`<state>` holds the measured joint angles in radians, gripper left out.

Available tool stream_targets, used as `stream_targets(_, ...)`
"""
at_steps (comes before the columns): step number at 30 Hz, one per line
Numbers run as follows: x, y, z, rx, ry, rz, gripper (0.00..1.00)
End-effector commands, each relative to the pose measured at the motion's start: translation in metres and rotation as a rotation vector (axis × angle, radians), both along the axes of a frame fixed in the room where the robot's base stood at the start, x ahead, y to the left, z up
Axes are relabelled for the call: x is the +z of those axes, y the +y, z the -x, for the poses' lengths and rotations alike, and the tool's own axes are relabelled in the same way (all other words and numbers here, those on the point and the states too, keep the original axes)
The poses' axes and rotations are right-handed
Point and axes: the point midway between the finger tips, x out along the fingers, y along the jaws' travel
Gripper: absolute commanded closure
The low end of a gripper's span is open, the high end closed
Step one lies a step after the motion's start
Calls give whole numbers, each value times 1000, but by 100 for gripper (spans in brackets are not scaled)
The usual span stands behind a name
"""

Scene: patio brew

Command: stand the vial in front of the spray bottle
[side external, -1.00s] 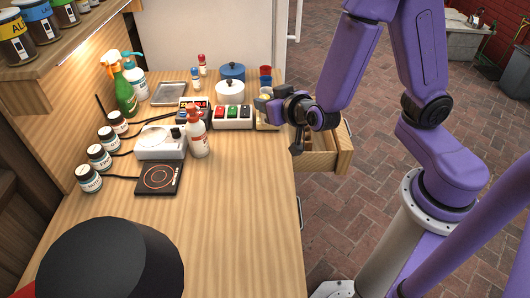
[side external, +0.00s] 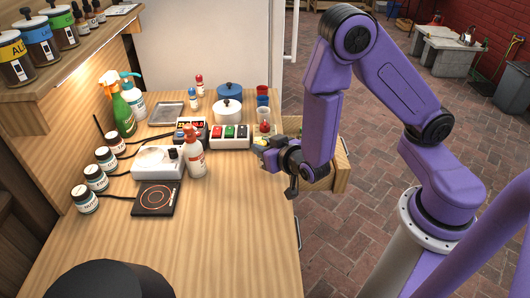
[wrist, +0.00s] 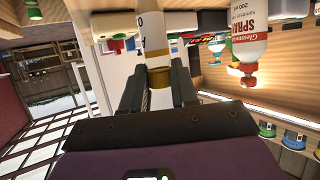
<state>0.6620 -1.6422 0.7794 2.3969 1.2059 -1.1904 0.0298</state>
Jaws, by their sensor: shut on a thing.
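My gripper (side external: 266,157) is at the right edge of the counter, beside the open drawer. In the wrist view my gripper (wrist: 158,90) is shut on the vial (wrist: 153,42), a pale tube with dark marks and a brown-gold band between the fingers. In the side view the vial is mostly hidden by the gripper. A white bottle with a red label and pump top (side external: 193,160) stands on the counter left of my gripper. The wrist view shows an upside-down white bottle labelled SPRAY (wrist: 249,40). A green trigger bottle (side external: 123,115) stands farther back left.
A button box (side external: 229,136) and stacked cups (side external: 263,108) are behind my gripper. A scale (side external: 158,162), a hot plate (side external: 155,198) and several jars (side external: 96,178) occupy the left. The open drawer (side external: 340,165) projects right. The counter's front right (side external: 240,230) is clear.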

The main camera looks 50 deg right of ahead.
Motion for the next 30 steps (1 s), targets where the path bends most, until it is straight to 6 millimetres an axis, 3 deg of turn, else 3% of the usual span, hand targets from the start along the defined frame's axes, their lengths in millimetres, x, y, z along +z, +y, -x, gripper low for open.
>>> stream_targets(6,-16,0,0,1,-1,0,100)
stream_targets(19,-20,0,0,1,0,1,100)
stream_targets(20,-20,0,0,1,0,0,65)
stream_targets(21,-20,0,0,1,0,0,52)
stream_targets(22,-20,0,0,1,0,0,46)
stream_targets(30,-20,0,0,1,0,0,46)
